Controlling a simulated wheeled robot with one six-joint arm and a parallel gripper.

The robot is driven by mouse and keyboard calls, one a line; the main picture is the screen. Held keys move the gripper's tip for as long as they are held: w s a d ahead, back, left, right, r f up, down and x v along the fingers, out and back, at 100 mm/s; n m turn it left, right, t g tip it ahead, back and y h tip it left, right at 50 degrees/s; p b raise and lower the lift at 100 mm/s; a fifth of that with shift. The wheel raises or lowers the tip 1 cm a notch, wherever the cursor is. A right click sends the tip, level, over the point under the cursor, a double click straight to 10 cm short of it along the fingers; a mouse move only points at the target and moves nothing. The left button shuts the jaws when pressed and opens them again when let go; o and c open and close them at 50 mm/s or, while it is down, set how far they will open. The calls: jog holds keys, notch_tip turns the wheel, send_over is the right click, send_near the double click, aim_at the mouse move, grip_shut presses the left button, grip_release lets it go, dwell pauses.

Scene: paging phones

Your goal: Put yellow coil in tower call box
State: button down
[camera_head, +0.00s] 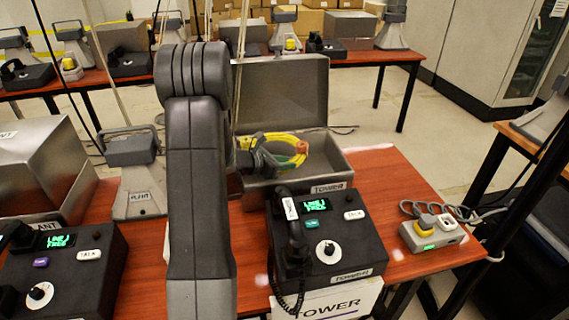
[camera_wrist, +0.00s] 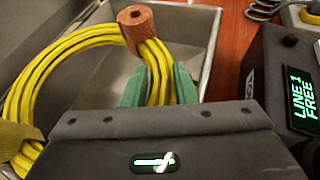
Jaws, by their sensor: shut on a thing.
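The yellow coil (camera_head: 285,138) is a loop of cable with an orange-brown band. My gripper (camera_head: 272,163) is shut on it and holds it over the open metal box labelled TOWER (camera_head: 330,164). In the wrist view the coil (camera_wrist: 62,62) lies between the green fingers of my gripper (camera_wrist: 160,88), with the box's grey wall (camera_wrist: 207,50) behind and to the right. The box's lid (camera_head: 285,90) stands open at the back. My arm hides the left part of the box. I cannot tell whether the coil touches the box floor.
A black TOWER phone (camera_head: 345,235) stands in front of the box, with a grey unit with a yellow button (camera_head: 428,228) to its right. Another black phone (camera_head: 75,265) and a closed metal box (camera_head: 40,165) are at left. A grey horn speaker (camera_head: 135,170) stands between.

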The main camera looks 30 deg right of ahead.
jog(key=shift+f, duration=0.2)
jog(key=c, duration=1.2)
grip_release()
jog(key=shift+o, duration=0.2)
jog(key=shift+r, duration=0.1)
jog(key=shift+r+p, duration=0.8)
jog(key=shift+p, duration=0.2)
jog(key=v, duration=0.6)
jog(key=b+v, duration=0.1)
jog(key=v, duration=0.5)
jog(key=shift+f, duration=0.25)
